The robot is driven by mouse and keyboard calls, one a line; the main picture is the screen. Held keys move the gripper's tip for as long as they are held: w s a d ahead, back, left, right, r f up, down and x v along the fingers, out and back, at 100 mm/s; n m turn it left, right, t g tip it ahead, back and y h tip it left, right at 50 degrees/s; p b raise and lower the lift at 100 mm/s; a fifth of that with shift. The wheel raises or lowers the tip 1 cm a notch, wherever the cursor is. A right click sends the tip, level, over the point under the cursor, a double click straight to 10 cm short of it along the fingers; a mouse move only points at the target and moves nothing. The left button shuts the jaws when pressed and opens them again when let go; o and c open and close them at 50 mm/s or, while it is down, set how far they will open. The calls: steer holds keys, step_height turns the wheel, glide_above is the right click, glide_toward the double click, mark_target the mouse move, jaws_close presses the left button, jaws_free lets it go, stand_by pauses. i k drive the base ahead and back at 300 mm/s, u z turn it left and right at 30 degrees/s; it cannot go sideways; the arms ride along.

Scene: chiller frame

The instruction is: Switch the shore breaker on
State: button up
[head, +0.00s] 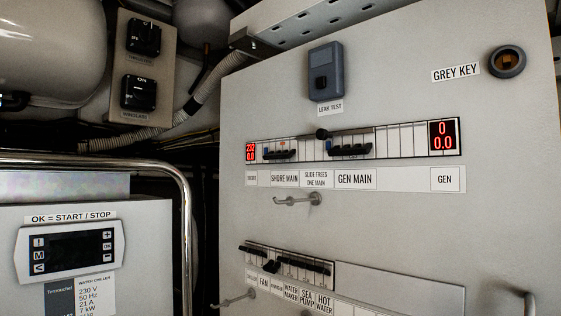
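The shore breaker (279,154) is a dark-handled switch group in the upper breaker row of the pale panel (400,215), above the label SHORE MAIN (285,178). Its handle looks low, but it is too small to be sure of its position. The red display (251,152) left of it reads about 232 and 0.0. A black slide knob (322,134) stands between it and the gen main breaker (350,150). The label below reads SLIDE FREES ONE MAIN. The right display (443,135) reads 0 and 0.0. My gripper is out of view.
A hook (297,199) sticks out below the upper row. The lower breaker row (287,264) is under it. A leak test box (325,72) and grey key switch (507,62) are above. A chrome rail (185,215) and chiller controller (70,250) stand left.

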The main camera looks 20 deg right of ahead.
mark_target(285, 154)
steer(key=k, duration=0.5)
steer(key=z, duration=2.35)
steer(key=k, duration=1.25)
steer(key=u, duration=1.5)
steer(key=i, duration=0.5)
steer(key=u, duration=0.05)
